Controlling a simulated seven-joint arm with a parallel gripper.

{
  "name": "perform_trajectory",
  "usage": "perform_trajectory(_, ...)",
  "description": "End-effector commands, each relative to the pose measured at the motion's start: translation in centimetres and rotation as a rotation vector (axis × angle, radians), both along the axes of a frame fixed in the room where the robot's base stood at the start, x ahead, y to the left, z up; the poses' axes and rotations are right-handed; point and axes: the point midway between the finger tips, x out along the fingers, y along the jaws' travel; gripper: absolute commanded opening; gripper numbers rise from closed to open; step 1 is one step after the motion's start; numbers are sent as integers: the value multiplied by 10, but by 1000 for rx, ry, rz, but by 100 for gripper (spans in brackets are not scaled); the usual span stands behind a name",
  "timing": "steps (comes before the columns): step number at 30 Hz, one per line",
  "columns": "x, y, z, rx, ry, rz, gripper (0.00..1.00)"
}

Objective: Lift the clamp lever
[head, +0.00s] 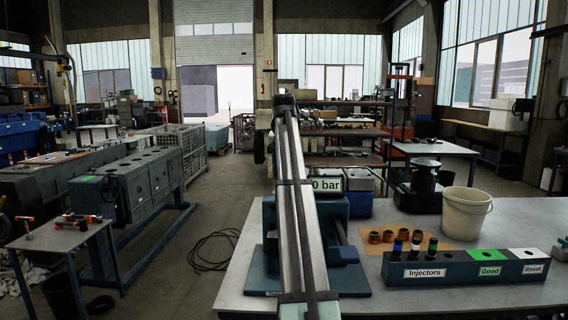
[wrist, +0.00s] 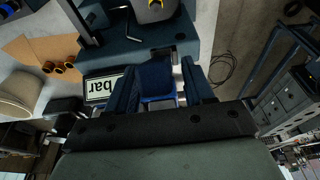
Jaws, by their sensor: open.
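The test stand (head: 290,215) is a blue block on a blue base plate, standing on the grey bench. Its display (head: 328,184) reads "0 bar" in part; it also shows upside down in the wrist view (wrist: 103,88). My arm covers much of the stand in the head view, and I cannot clearly single out the clamp lever. A grey round part with a yellow spot (wrist: 155,8) shows at the top of the wrist view. My gripper (wrist: 160,65) is open, its two dark fingers apart beside the display, with a blue shape visible between them. Contact cannot be told.
The injector rack (head: 450,270) with several injectors stands on the bench at right. Brass sleeves (head: 381,236) and a white bucket (head: 465,211) stand behind it. A small table (head: 62,240) with tools is at left. A cable (head: 213,250) lies on the open floor.

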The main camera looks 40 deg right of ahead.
Motion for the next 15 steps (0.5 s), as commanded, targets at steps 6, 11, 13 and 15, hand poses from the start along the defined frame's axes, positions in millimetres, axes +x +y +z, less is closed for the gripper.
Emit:
perform_trajectory(6, -1, 1, 7, 0, 0, 0, 52)
perform_trajectory(11, -3, 4, 23, -1, -1, 0, 52)
perform_trajectory(13, -5, 5, 33, -1, -1, 0, 52)
perform_trajectory(15, -7, 7, 43, -1, -1, 0, 52)
